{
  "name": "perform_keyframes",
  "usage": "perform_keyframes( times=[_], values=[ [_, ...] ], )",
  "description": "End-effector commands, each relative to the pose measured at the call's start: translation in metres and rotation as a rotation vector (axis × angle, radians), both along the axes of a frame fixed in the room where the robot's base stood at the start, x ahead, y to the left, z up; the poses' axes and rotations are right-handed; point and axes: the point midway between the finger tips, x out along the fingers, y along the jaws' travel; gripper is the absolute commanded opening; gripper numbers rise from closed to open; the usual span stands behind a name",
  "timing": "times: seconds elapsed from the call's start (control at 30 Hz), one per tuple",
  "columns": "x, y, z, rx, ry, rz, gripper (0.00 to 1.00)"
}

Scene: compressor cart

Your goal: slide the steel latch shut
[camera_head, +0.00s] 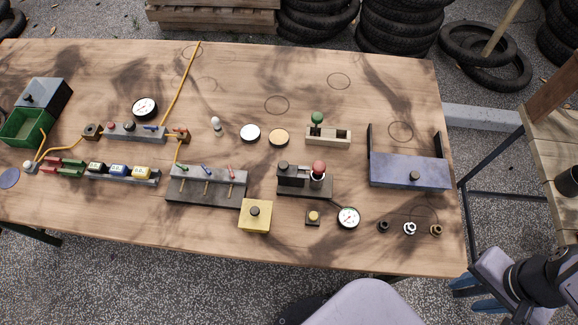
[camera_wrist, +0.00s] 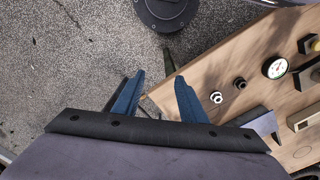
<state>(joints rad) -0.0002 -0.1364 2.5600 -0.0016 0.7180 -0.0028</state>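I cannot tell for sure which part is the steel latch. One candidate is the blue-grey plate with a dark knob (camera_head: 410,172), set between two dark uprights at the table's right end. Another is the slotted pale block (camera_head: 328,136) with a green knob, left of it. My gripper's two blue fingers (camera_wrist: 160,76) are apart with nothing between them. In the head view my gripper shows only in part at the lower right (camera_head: 466,287), off the table's front right corner and apart from all the fittings.
The wooden table (camera_head: 300,232) holds several fittings: a yellow box (camera_head: 255,215), a gauge (camera_head: 348,217), a three-lever panel (camera_head: 206,187), a green bin (camera_head: 24,127). Small fittings (camera_head: 409,228) lie near the front right edge. A wooden rack (camera_head: 553,140) stands at right. Bare wood lies along the back.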

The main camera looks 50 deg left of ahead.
Motion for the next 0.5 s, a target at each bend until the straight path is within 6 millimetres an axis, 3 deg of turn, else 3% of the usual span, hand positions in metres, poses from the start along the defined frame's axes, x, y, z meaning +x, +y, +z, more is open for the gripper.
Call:
perform_keyframes(
  times=[0.27, 0.5],
  values=[
    [-0.003, 0.026, 0.007, 0.0, 0.009, 0.117, 0.38],
    [-0.039, 0.081, 0.003, -0.027, 0.126, 0.419, 0.38]
  ],
)
